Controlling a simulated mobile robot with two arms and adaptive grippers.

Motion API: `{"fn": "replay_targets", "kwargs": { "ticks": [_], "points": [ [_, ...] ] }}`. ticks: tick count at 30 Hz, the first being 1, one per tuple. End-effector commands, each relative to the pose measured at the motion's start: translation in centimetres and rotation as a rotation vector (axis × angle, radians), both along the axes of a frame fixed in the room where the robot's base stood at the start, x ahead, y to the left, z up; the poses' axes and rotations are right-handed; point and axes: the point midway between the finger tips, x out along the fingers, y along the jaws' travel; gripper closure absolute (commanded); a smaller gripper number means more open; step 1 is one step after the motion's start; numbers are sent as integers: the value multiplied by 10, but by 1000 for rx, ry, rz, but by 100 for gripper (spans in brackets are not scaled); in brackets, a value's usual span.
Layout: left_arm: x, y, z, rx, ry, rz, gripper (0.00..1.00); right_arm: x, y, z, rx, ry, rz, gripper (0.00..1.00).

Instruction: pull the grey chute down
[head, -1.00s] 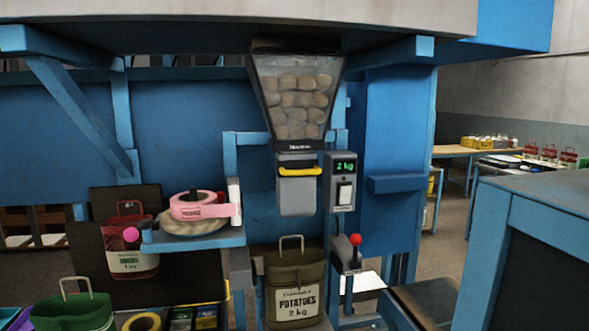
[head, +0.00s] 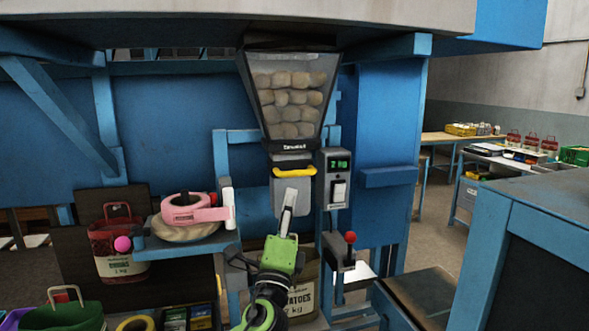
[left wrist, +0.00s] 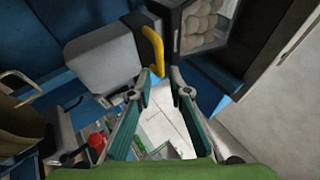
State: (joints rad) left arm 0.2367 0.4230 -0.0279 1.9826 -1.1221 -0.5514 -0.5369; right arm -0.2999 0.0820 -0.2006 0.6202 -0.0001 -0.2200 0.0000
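The grey chute (head: 284,191) hangs under the potato hopper (head: 291,105), with a yellow handle (head: 294,171) at its top front. My left gripper (head: 287,194) is in front of the chute, its fingers overlapping the chute's lower face. In the left wrist view the two fingers of this gripper (left wrist: 161,84) are apart with nothing between them. The potato sack (head: 303,292) stands below, mostly hidden by my left arm. My right gripper is not in view.
A scale box (head: 335,178) reading 2 kg is right beside the chute. A red-knobbed lever (head: 350,238) stands below it. A blue shelf (head: 190,244) with a pink tape roll (head: 190,208) is to the left. A red sack (head: 117,248) hangs further left.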

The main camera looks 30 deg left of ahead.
Motion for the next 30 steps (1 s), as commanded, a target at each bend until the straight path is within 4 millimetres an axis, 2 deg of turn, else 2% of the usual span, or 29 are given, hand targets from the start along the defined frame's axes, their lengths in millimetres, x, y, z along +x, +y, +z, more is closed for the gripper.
{"fn": "replay_targets", "kwargs": {
  "ticks": [1, 3, 12, 18, 26, 27, 29, 30],
  "points": [
    [9, 5, 12, 1, -1, 2, 82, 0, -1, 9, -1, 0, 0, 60],
    [22, 10, 20, 0, -1, 3, 82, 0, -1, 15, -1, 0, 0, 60],
    [64, 29, 43, -2, 1, 0, 82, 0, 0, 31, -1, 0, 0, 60],
    [75, 34, 47, -2, 1, 0, 82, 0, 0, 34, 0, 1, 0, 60],
    [76, 34, 47, -2, 1, -1, 82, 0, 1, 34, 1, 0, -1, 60],
    [76, 34, 47, -2, 1, -1, 85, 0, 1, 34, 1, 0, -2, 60],
    [76, 34, 47, -2, 1, -1, 100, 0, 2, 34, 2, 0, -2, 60],
    [76, 34, 47, -2, 1, -1, 100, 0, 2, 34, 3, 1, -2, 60]
  ]
}}
